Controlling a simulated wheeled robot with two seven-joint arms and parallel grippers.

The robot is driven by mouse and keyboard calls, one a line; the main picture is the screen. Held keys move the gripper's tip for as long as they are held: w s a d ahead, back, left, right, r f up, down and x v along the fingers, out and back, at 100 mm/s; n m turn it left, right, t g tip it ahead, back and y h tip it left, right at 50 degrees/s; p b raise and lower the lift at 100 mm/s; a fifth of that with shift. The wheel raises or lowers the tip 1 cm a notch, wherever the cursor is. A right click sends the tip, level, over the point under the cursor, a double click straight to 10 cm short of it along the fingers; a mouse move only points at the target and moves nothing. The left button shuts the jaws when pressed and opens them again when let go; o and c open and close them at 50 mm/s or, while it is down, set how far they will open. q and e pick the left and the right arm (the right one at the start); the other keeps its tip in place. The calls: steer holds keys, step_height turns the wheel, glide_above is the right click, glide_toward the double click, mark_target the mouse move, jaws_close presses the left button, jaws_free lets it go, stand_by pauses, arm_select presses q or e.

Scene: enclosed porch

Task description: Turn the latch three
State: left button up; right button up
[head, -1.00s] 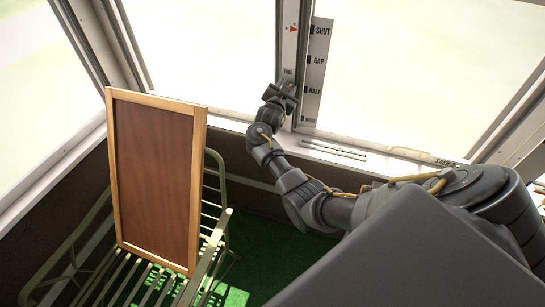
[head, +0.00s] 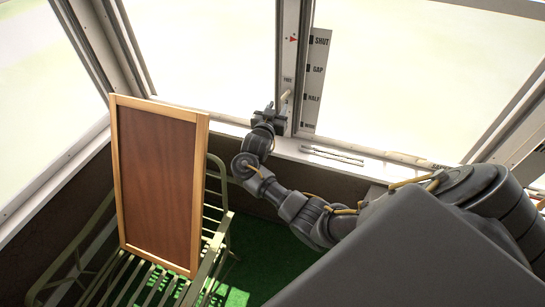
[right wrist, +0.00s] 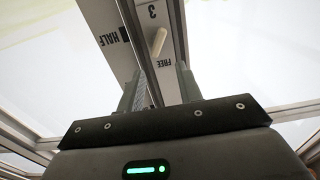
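The latch is a short pale handle (head: 286,96) on the window post (head: 292,60). In the right wrist view the handle (right wrist: 158,42) sits between a "3" mark and the word FREE, tilted slightly. My right gripper (head: 268,112) is just below and left of the handle, apart from it. In the right wrist view its two fingers (right wrist: 160,88) stand apart with nothing between them, and the handle is beyond their tips. My left gripper is not in view.
A scale plate (head: 317,80) marked SHUT, GAP, HALF and WIDE stands right of the post. Thin metal rods (head: 332,156) lie on the sill (head: 400,172). A wood-framed brown board (head: 158,185) stands on a green slatted bench (head: 215,235) at left.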

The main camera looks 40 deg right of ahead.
steer(key=s+a+f+n+y+b, duration=0.1)
steer(key=a+f+n+y+b, duration=0.1)
steer(key=f, duration=0.8)
steer(key=s+a+f+n+y+b, duration=0.1)
steer(key=s+f+n+y+b, duration=0.1)
steer(key=f, duration=0.8)
steer(key=s+a+f+n+y+b, duration=0.1)
steer(key=s+a+f+n+b, duration=0.1)
steer(key=f, duration=0.9)
steer(key=shift+s+a+n+t+y+b, duration=0.2)
steer(key=shift+a+n+t+y+b, duration=0.15)
steer(key=shift+n+b, duration=0.55)
